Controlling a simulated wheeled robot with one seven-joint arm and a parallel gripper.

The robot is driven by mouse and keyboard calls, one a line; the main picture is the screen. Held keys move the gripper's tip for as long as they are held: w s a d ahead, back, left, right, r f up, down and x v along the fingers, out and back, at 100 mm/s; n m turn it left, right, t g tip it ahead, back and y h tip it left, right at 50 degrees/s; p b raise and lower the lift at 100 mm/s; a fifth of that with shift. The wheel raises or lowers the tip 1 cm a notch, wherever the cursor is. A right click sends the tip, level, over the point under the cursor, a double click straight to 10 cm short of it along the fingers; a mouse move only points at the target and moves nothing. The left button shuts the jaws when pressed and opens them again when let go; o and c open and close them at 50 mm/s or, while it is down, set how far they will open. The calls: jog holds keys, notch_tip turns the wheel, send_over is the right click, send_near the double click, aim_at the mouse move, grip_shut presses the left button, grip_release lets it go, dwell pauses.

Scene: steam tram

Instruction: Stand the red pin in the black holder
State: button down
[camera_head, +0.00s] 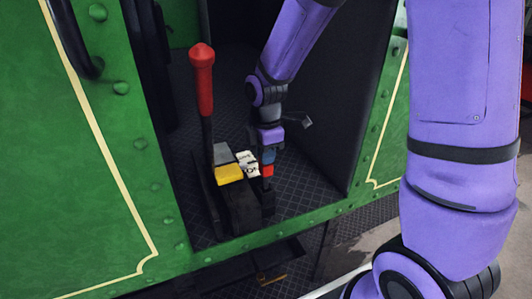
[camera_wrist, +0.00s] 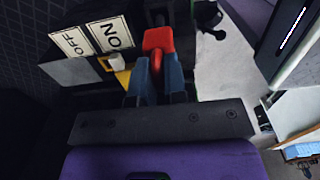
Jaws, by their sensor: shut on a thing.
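My gripper (camera_head: 267,158) is shut on the red pin (camera_head: 267,171), and its blue fingers point down beside the ON and OFF labels. In the wrist view the pin (camera_wrist: 157,40) shows as a red block with a rounded part between the fingers (camera_wrist: 155,82). A black part that looks like the holder (camera_head: 267,187) is just below the pin; in the wrist view it (camera_wrist: 160,10) shows just beyond the pin. The pin's lower end is hidden, so I cannot tell whether it is in the holder.
A tall red-handled lever (camera_head: 201,85) stands left of my gripper. A yellow block (camera_head: 229,175) and white ON and OFF labels (camera_head: 248,163) lie between them. The green tram side (camera_head: 90,150) and a dark wall (camera_head: 325,95) flank the opening. Patterned floor is clear to the right.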

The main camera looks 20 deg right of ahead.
aim_at(266, 168)
jog(key=shift+f, duration=2.45)
jog(key=c, duration=1.1)
grip_release()
notch_tip(266, 168, up, 11)
jog(key=shift+f, duration=0.1)
jog(key=s+d+r+m+t, duration=0.2)
jog(key=s+d+r+m, duration=0.1)
jog(key=s+r+m, duration=0.5)
jog(key=s+d+r+m+t, duration=0.3)
jog(key=s+r+m, duration=0.5)
jog(key=s, duration=0.5)
jog(key=shift+d+m, duration=0.45)
jog(key=shift+m, duration=0.55)
